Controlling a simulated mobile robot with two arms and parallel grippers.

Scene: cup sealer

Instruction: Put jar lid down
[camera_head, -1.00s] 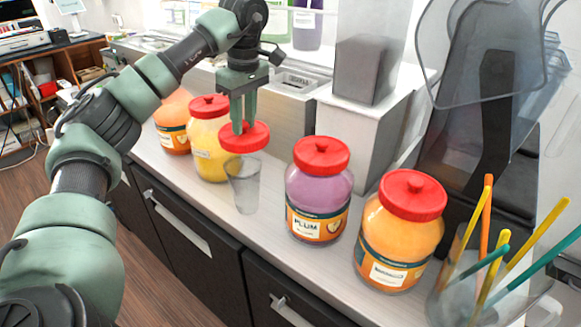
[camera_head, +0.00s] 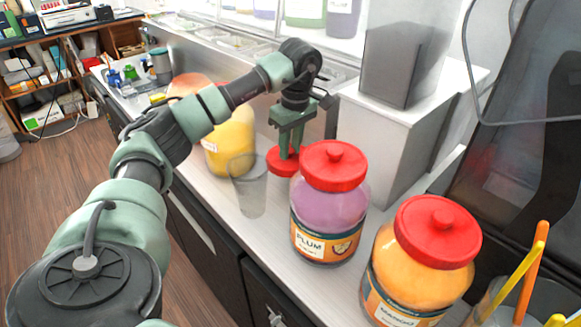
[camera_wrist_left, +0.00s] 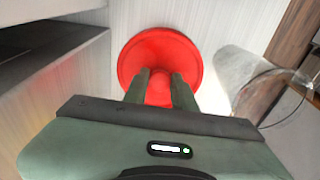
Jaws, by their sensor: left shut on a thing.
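My left gripper (camera_head: 288,152) is shut on a red jar lid (camera_head: 283,162), pointing down at it. The lid also shows in the left wrist view (camera_wrist_left: 160,60), with the fingers around its knob. It is at or just above the counter (camera_head: 262,222), behind a clear cup (camera_head: 249,187) and left of the plum jar (camera_head: 328,215). I cannot tell whether it touches the counter. My right gripper is not in view.
The plum jar and the mango jar (camera_head: 418,262) wear red lids on the right. A cup of coloured straws (camera_head: 525,280) is at the lower right. A grey-white machine (camera_head: 395,130) stands behind. The clear cup is close to the lid.

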